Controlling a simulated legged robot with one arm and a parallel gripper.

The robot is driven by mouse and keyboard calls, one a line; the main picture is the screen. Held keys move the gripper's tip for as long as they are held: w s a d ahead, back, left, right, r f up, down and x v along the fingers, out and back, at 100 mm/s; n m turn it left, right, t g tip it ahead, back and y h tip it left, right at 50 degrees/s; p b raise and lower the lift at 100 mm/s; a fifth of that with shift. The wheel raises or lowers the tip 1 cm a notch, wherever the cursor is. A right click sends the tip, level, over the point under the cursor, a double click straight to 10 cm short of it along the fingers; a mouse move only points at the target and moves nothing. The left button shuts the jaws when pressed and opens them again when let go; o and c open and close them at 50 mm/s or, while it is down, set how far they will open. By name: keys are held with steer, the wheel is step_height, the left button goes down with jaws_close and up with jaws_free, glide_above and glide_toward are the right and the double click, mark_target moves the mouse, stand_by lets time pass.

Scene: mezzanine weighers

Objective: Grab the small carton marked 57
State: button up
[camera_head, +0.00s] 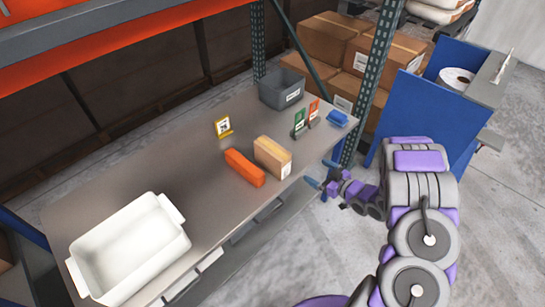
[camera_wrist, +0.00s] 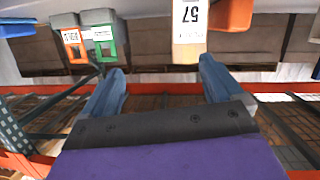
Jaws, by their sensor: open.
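The small tan carton (camera_head: 268,152) stands on the shelf near its front edge, with a white label on its end. In the wrist view the carton (camera_wrist: 189,50) is at the top centre, and its label reads 57, upside down in the picture. My gripper (camera_head: 322,175) is in front of the shelf edge, to the right of the carton and apart from it. In the wrist view my gripper (camera_wrist: 160,74) has its two blue fingers spread with nothing between them. The carton lies beyond the fingertips, nearer the right finger.
An orange box (camera_head: 244,167) sits close beside the carton. Green (camera_head: 299,121) and orange (camera_head: 313,111) sign holders, a blue item (camera_head: 338,118), a grey bin (camera_head: 282,91) and a yellow sign (camera_head: 223,127) stand farther back. A white tub (camera_head: 125,270) is at the left. A rack post (camera_head: 378,60) rises behind.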

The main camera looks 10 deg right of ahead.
steer(key=s+a+t+y, duration=0.1)
steer(key=s+a+y, duration=0.1)
steer(key=a+y, duration=0.1)
steer(key=b, duration=0.2)
glide_toward(277, 151)
steer(key=shift+t, duration=0.3)
steer(key=x, duration=0.4)
steer(key=shift+w+a+f, duration=0.25)
steer(key=shift+w+f, duration=0.05)
steer(key=shift+f, duration=0.1)
steer(key=x, duration=0.3)
steer(key=b+x, duration=0.1)
steer(key=shift+w+a+f, duration=0.2)
steer(key=shift+w+f, duration=0.1)
steer(key=shift+w+a, duration=0.2)
steer(key=shift+w, duration=0.1)
jaws_close()
